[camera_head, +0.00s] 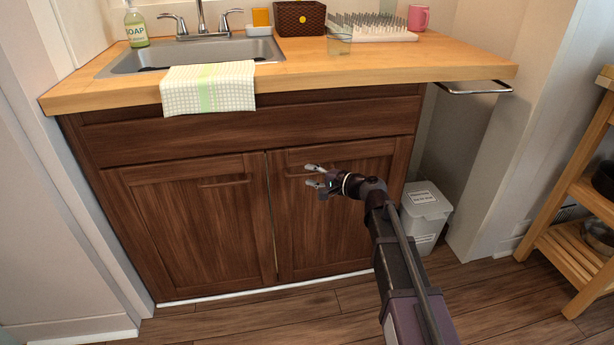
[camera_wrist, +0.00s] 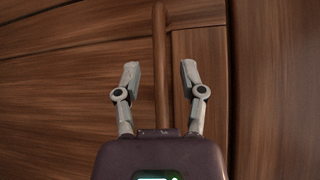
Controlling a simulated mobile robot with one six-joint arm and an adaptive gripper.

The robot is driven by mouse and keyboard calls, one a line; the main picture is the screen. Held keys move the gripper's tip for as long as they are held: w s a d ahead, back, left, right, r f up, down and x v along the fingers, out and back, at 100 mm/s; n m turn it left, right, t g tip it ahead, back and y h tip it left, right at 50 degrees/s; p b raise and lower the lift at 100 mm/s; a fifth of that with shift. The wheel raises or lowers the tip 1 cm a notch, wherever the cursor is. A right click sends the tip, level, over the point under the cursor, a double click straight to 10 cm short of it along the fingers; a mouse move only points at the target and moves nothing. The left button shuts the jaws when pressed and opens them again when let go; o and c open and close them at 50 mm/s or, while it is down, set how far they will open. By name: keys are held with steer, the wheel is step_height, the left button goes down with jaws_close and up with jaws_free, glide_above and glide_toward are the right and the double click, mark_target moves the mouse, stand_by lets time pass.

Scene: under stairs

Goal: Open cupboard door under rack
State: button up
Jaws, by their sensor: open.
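The right cupboard door (camera_head: 335,235) is dark brown wood and looks shut, below the counter part that holds the drying rack (camera_head: 372,27). Its bar handle (camera_wrist: 160,40) appears upright in the wrist view, and its lower end passes behind my gripper body. My gripper (camera_head: 312,175) is open in front of the upper part of this door. In the wrist view, the two grey fingers of my gripper (camera_wrist: 160,72) stand either side of the handle, with gaps on both sides. I cannot tell how deep the handle sits between them.
The left cupboard door (camera_head: 190,225) is shut. A dish towel (camera_head: 208,90) hangs over the front edge of the wooden counter (camera_head: 300,75). A white bin (camera_head: 425,210) stands right of the cabinet, and a wooden shelf (camera_head: 570,210) farther right. The floor before the left door is clear.

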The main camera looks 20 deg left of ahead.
steer(key=shift+w+a+f, duration=0.1)
steer(key=shift+w+a, duration=0.05)
steer(key=shift+a, duration=0.55)
